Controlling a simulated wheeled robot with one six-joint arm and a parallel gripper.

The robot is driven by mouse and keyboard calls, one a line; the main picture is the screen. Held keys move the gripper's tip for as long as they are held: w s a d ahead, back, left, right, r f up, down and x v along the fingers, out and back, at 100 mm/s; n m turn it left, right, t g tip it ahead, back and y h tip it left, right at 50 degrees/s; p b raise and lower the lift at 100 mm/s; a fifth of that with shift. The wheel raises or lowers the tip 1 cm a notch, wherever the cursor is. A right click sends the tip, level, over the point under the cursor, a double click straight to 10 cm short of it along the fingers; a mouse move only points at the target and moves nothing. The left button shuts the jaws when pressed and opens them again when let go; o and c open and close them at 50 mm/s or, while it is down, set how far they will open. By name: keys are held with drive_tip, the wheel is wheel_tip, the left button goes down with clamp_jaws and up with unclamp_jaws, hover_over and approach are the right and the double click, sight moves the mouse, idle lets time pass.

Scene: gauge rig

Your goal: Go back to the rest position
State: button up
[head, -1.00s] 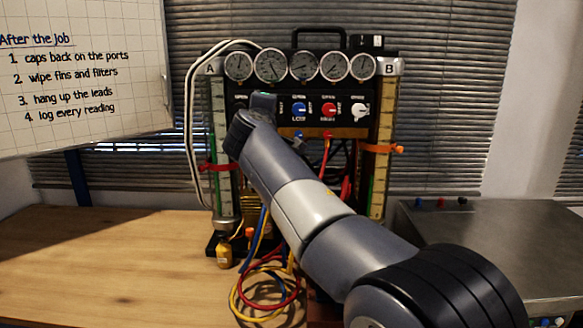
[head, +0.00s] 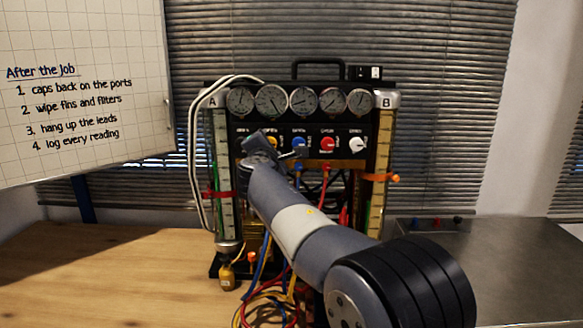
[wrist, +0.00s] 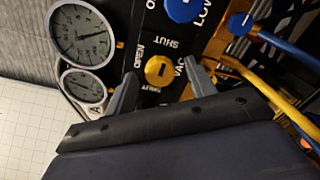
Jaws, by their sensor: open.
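The gauge rig (head: 262,119) stands upright on the bench, with a row of round dials (head: 303,101) above a row of coloured valve knobs. My gripper (head: 290,147) is in front of the left end of the knob row and hides part of it. In the wrist view my gripper (wrist: 163,86) is open, with one finger to each side of the yellow knob (wrist: 160,70) in the picture. I cannot tell how far the fingertips are from its face. Nothing is held between the fingers.
The blue knob (head: 299,143), red knob (head: 328,144) and white knob (head: 356,144) are to the right. Coloured hoses (head: 264,262) hang below the rig. The wooden bench (head: 120,270) is clear at left; a metal surface (head: 500,262) is at right. A whiteboard (head: 90,50) hangs at upper left.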

drive_tip(key=shift+r+n+p, duration=0.1)
drive_tip(key=shift+n+p, duration=4.6)
drive_tip(key=shift+p, duration=0.35)
